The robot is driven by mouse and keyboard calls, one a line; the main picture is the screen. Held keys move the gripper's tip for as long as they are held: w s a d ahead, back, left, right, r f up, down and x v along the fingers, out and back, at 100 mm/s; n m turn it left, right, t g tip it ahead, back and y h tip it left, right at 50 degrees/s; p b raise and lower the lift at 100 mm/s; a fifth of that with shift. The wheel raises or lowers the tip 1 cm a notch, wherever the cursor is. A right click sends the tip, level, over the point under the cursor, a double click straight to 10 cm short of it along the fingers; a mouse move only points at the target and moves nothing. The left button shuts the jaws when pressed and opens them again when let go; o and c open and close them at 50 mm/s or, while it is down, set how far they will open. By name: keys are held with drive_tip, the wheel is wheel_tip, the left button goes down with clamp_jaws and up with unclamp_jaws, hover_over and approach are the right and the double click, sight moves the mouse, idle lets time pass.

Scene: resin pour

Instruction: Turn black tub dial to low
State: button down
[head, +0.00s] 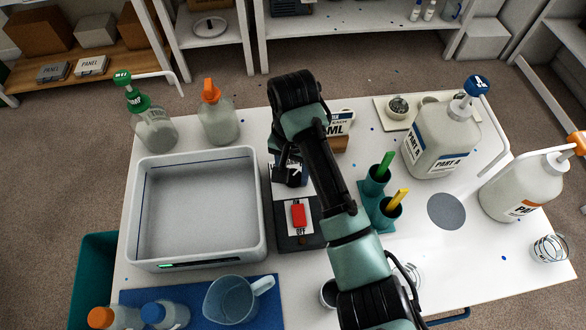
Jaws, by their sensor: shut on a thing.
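My gripper (289,178) is in the middle of the head view, pointing down over the far part of a dark control box. Its fingers are shut at the spot of the black tub dial, which they and my wrist hide. I cannot make out the dial's mark or its setting. The control box (312,238) carries a red rocker switch (299,215) on its near part, with small lettering below it. A large pale grey tub (258,215) stands just left of the box, with a small green light on its near rim.
My arm crosses the table right of the box. Close by are teal holders (382,222) with green and yellow handles. A Part A jug (440,145) stands right, pump bottles (152,128) back left, and a clear pitcher (236,299) on a blue mat in front.

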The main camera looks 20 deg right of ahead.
drive_tip(key=shift+r+n+p, duration=0.15)
drive_tip(key=shift+n+p, duration=0.15)
drive_tip(key=shift+p, duration=0.05)
drive_tip(key=n+p, duration=0.2)
drive_tip(key=shift+r+n+p, duration=0.1)
drive_tip(key=shift+n+p, duration=0.3)
drive_tip(key=n+p, duration=0.4)
drive_tip(key=n, duration=0.2)
drive_tip(key=n+p, duration=0.3)
drive_tip(key=n, duration=0.2)
drive_tip(key=shift+n, duration=0.3)
drive_tip(key=shift+n+p, duration=0.65)
drive_tip(key=shift+n, duration=1.65)
drive_tip(key=shift+f, duration=0.2)
drive_tip(key=shift+c, duration=1.7)
unclamp_jaws()
